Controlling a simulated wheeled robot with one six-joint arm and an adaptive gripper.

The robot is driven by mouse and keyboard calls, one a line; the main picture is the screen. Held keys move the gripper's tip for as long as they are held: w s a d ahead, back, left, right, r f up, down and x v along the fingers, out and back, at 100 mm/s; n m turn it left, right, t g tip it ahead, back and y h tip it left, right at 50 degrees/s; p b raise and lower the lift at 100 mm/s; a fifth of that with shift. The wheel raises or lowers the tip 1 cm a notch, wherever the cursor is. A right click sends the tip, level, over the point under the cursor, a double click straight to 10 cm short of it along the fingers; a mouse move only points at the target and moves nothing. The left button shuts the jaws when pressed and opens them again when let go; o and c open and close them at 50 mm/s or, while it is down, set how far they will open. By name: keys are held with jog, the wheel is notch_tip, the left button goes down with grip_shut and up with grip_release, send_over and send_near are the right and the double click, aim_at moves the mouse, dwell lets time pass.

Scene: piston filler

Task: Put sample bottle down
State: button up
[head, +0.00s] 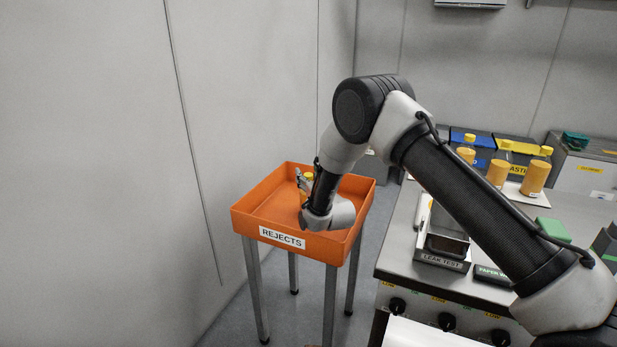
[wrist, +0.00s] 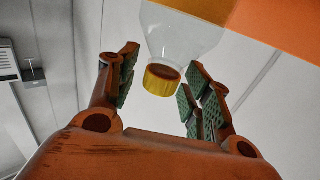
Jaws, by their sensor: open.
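The sample bottle has a clear body and a yellow cap; in the wrist view the bottle (wrist: 180,42) is between my fingers, its cap toward my palm. In the head view only a bit of the bottle's yellow (head: 309,176) shows beside my gripper (head: 304,183), inside the orange rejects tray. My gripper (wrist: 160,72) is open in the wrist view, with gaps visible between the green finger pads and the bottle. The bottle's base is out of view, so its contact with the tray floor cannot be seen.
The orange tray (head: 244,224), labelled REJECTS, has raised walls and stands on thin metal legs near the wall. On the right is a workbench with a leak test box (head: 440,262), a green block (head: 553,230) and several orange, yellow-capped bottles (head: 535,177). Floor separates tray and bench.

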jog(key=v, duration=0.7)
jog(key=shift+s+r, duration=0.15)
jog(key=shift+s, duration=0.05)
jog(key=shift+d, duration=0.15)
jog(key=w+d+r+m+g+h, duration=0.1)
jog(key=d+r+m+g+h, duration=0.15)
jog(key=d+r, duration=1.1)
jog(key=s+d+r+g+h, duration=0.1)
jog(key=s+d+r+g, duration=0.2)
jog(key=s+d+r, duration=0.3)
jog(key=s+d+r+g+h, duration=0.1)
jog(key=s+d+r, duration=0.2)
jog(key=s+d, duration=0.35)
jog(key=s+d+r+g+h, duration=0.1)
jog(key=s+d+r+g, duration=0.15)
jog(key=s+d, duration=0.45)
jog(key=s+d+m+g+h, duration=0.1)
jog(key=s+d, duration=0.2)
jog(key=s, duration=0.9)
jog(key=s+d+m+g+h, duration=0.1)
jog(key=s+d, duration=0.3)
jog(key=s, duration=0.8)
jog(key=shift+s+d+g, duration=0.3)
jog(key=shift+g, duration=0.3)
